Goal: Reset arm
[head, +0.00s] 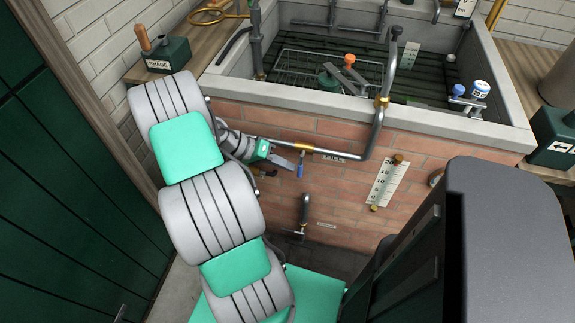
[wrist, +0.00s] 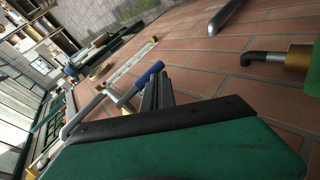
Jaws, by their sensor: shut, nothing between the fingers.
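My gripper (head: 284,163) is at the end of my grey and green arm, in front of the brick wall of the sink. In the wrist view its fingers (wrist: 157,92) are shut together and hold nothing. A blue-handled lever (head: 300,165) on the pipe is close by the fingertips. In the wrist view the blue handle (wrist: 150,73) shows just beside and beyond the fingers; I cannot tell if they touch.
A pipe (head: 340,154) runs along the brick front and up over the sink rim (head: 420,113). A white scale (head: 388,182) hangs on the bricks. A dark green box (head: 166,56) sits on the left ledge. Dark green doors (head: 60,200) stand close on the left.

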